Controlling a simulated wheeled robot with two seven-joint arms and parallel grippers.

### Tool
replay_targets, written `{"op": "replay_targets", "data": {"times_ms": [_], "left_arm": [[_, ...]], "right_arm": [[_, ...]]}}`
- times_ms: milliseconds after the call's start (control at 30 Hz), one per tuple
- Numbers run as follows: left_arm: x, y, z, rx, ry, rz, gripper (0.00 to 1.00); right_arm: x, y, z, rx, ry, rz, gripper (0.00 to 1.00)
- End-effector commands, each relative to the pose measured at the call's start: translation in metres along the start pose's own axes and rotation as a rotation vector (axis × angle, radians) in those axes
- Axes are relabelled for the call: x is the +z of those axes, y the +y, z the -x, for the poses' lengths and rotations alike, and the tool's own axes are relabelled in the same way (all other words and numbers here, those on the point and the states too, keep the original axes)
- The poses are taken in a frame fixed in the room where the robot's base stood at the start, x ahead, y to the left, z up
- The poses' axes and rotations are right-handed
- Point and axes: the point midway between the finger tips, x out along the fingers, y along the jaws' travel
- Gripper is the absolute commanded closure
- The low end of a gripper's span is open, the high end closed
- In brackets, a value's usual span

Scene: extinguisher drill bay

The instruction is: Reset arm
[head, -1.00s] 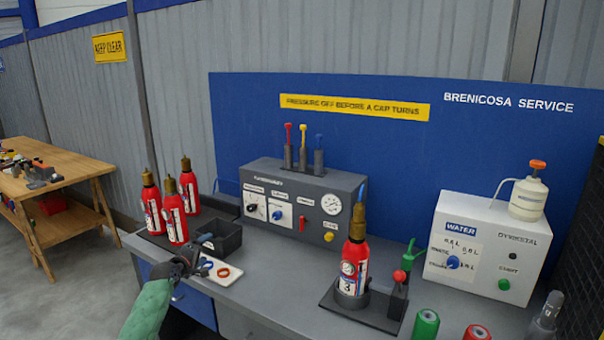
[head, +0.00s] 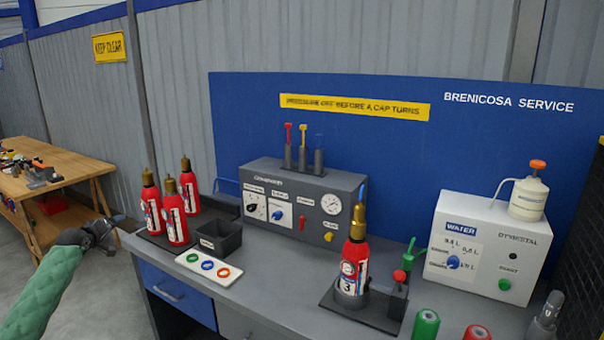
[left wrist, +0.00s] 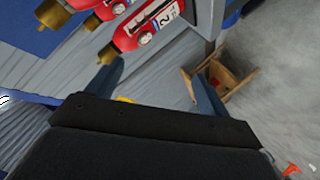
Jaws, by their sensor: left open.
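My left gripper (head: 103,232) hangs in the air off the left end of the grey bench (head: 262,284), with the green-sleeved arm coming in from the lower left. It is open and empty; its two fingers (left wrist: 158,85) stand apart in the left wrist view. Several red extinguishers (head: 176,222) stand on a dark tray at the bench's left end, right of the gripper and apart from it. My right gripper is not in view.
A white plate (head: 227,276) with green, blue and red rings lies before a black bin (head: 219,238). Extinguisher 3 (head: 354,265) stands in a holder near the grey control box (head: 290,202). A wooden table (head: 50,180) stands at the left. Floor between is clear.

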Motion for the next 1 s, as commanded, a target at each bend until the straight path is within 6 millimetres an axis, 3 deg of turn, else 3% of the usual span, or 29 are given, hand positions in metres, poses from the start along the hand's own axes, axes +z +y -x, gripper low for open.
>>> {"op": "replay_targets", "data": {"times_ms": [500, 833, 1000], "left_arm": [[-0.004, -0.088, 0.022, -0.466, -0.171, -0.780, 0.20], [-0.020, -0.128, 0.051, -0.724, -0.325, -1.114, 0.20], [0.030, -0.134, 0.045, -0.687, -0.360, -1.117, 0.20]], "right_arm": [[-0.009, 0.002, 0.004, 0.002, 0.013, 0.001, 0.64], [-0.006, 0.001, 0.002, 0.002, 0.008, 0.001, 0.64], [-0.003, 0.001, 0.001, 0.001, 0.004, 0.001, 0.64]]}}
